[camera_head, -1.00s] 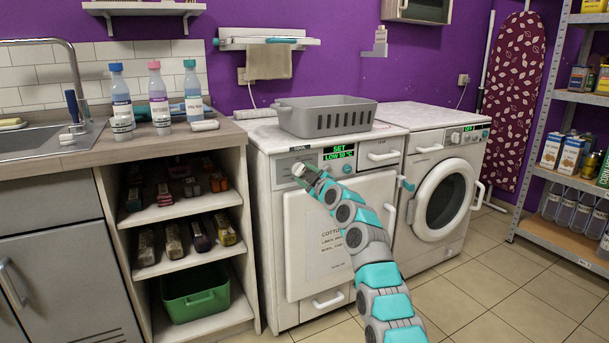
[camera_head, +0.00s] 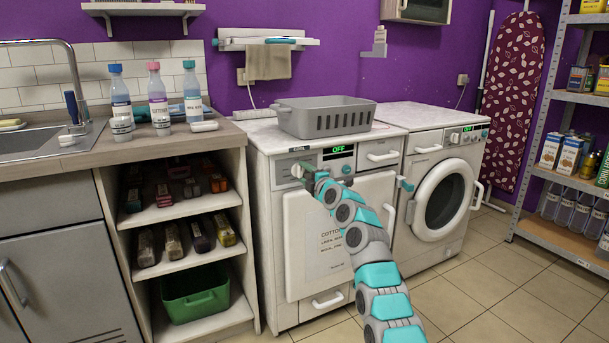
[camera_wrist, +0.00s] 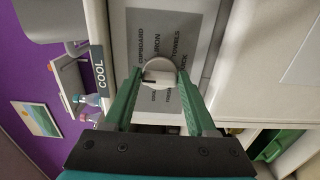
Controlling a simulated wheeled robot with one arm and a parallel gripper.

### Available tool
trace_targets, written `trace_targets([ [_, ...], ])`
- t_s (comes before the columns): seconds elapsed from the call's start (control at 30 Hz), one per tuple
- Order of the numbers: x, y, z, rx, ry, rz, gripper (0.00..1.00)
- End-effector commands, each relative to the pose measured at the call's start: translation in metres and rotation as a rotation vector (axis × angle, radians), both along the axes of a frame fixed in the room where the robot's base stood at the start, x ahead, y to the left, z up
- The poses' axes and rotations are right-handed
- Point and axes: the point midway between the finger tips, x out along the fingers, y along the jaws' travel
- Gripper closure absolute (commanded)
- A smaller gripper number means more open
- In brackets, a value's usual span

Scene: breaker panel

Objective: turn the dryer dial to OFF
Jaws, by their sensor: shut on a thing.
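The dryer (camera_head: 290,220) is the left white machine, with a paper-like panel of printed text on its front. Its green display (camera_head: 338,149) reads OFF. The white round dial (camera_wrist: 158,73) sits on a grey plate with printed words, IRON and TOWELS among them; the dial has a dark pointer mark. My gripper (camera_wrist: 158,80) has its green fingers on both sides of the dial and is shut on it. In the head view, my gripper (camera_head: 306,172) is at the upper left of the dryer front; my wrist partly hides the dial there.
A grey basket (camera_head: 325,118) stands on the dryer top. A second machine (camera_head: 440,190) with a round door and its own display stands to the right. A counter with bottles and open shelves is at the left. The tiled floor at right is clear.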

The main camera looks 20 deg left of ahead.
Motion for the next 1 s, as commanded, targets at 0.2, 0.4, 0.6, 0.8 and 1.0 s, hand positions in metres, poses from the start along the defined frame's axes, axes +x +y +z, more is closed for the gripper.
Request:
trace_targets([
  [0.2, 0.0008, -0.0003, -0.0021, -0.02, -0.019, -0.001, 0.99],
  [0.4, 0.0009, -0.0005, -0.0018, -0.022, -0.021, -0.001, 0.99],
  [0.6, 0.0009, -0.0006, -0.0014, -0.021, -0.022, -0.002, 0.39],
  [0.8, 0.0006, -0.0005, -0.0004, -0.02, -0.021, -0.001, 0.16],
  [1.0, 0.0004, -0.0003, 0.0, -0.019, -0.022, -0.001, 0.13],
])
